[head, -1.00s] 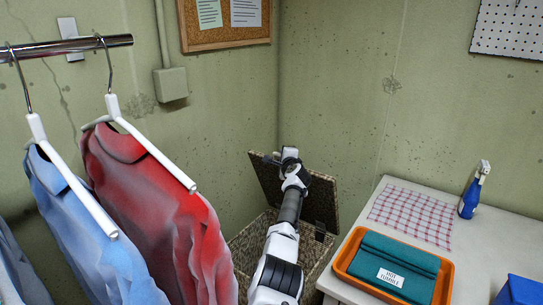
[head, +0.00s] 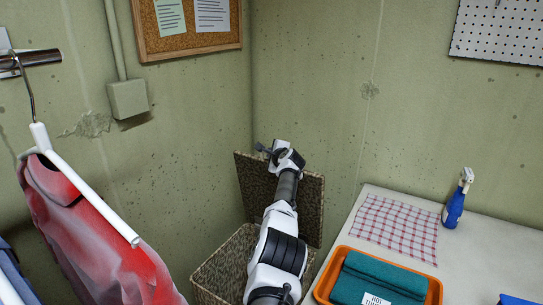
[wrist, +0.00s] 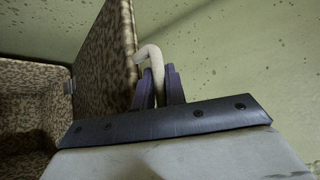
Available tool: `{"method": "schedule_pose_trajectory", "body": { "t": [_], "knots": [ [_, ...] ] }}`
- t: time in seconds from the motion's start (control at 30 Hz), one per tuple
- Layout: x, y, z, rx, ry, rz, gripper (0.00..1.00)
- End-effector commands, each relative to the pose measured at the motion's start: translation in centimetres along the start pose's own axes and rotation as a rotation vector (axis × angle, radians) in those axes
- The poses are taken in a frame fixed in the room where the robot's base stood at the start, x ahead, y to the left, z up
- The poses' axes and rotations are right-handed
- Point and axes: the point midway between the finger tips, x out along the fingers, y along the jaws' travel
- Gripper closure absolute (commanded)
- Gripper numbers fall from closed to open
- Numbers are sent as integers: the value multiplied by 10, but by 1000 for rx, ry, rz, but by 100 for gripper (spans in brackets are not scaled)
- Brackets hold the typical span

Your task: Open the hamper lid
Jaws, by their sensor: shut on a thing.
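The woven, mottled brown hamper (head: 222,268) stands in the corner between the wall and the table. Its lid (head: 308,210) is raised and stands roughly upright at the back, so the hamper is open at the top. In the wrist view the lid (wrist: 108,55) rises at the left, with the hamper's inside (wrist: 28,110) beyond it. My gripper (wrist: 158,82) is shut on the pale hooked handle (wrist: 150,54) at the lid's edge. In the head view my gripper (head: 268,150) is at the lid's top, and my arm hides part of the lid and the opening.
A table (head: 480,265) at the right bears an orange tray (head: 435,290) with folded teal cloths, a checked cloth (head: 395,225) and a blue spray bottle (head: 454,208). A red shirt (head: 90,235) hangs from a rail (head: 35,60) at the left. Walls close the corner behind the hamper.

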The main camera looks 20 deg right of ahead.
Motion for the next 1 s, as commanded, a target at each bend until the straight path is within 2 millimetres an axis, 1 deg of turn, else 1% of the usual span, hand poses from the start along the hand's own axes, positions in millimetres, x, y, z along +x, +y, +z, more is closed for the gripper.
{"method": "schedule_pose_trajectory", "body": {
  "t": [0.03, 0.37, 0.4, 0.57, 1.0],
  "knots": [
    [-1, 0, -3, 2, 4, 0, 100],
    [-1, -1, -3, 1, 5, -1, 100],
    [-1, -2, -3, 1, 5, -1, 86],
    [-1, -1, -2, 1, 4, -1, 66],
    [-1, 0, 0, 1, 1, 4, 66]
  ]
}}
